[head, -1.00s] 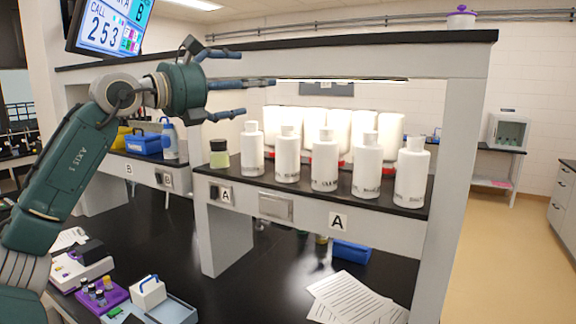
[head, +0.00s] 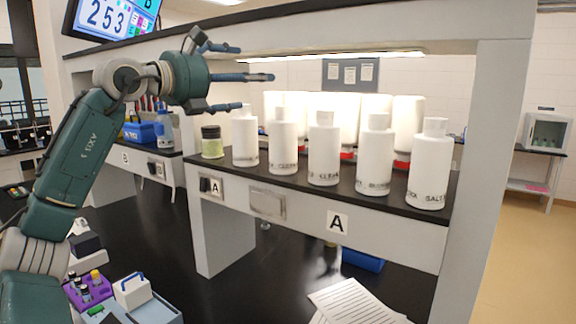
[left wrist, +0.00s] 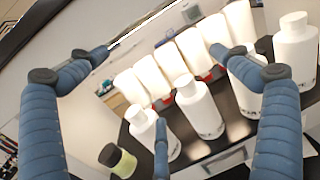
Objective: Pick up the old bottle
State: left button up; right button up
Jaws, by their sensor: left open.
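Several white labelled bottles stand upright in a row on the black shelf (head: 290,184); one is the front-right bottle (head: 429,165) and one the leftmost bottle (head: 245,138). The labels are too small to tell which is the old bottle. A small green jar with a black lid (head: 211,143) stands left of them, and also shows in the left wrist view (left wrist: 122,162). My left gripper (head: 245,78) is open and empty, above the jar and leftmost bottle in the picture. In the left wrist view its spread fingers (left wrist: 160,72) frame the bottles without visibly holding any. My right gripper is not in view.
A second row of white containers (head: 409,122) stands behind the bottles. The shelf's upper beam (head: 330,42) runs above, with a grey post (head: 487,170) at right. Papers (head: 352,303) and a purple rack (head: 88,289) lie on the bench below.

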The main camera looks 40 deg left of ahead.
pick_arm(q)
notch_tip(320, 180, down, 5)
jog(key=b, duration=1.5)
send_near(270, 143)
jog(key=w, duration=0.3)
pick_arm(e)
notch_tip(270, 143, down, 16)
pick_arm(q)
jog(key=w+p, duration=0.2)
jog(key=w, duration=0.3)
jog(key=shift+w+d, duration=0.15)
jog(key=w+p, duration=0.2)
jog(key=w, duration=0.2)
jog(key=shift+w+r+p, duration=0.3)
jog(key=shift+w+p, duration=0.05)
jog(key=shift+p, duration=0.05)
jog(key=shift+w+f, duration=0.15)
jog(key=shift+w, duration=0.25)
jog(key=shift+s, duration=0.2)
jog(key=c, duration=1.7)
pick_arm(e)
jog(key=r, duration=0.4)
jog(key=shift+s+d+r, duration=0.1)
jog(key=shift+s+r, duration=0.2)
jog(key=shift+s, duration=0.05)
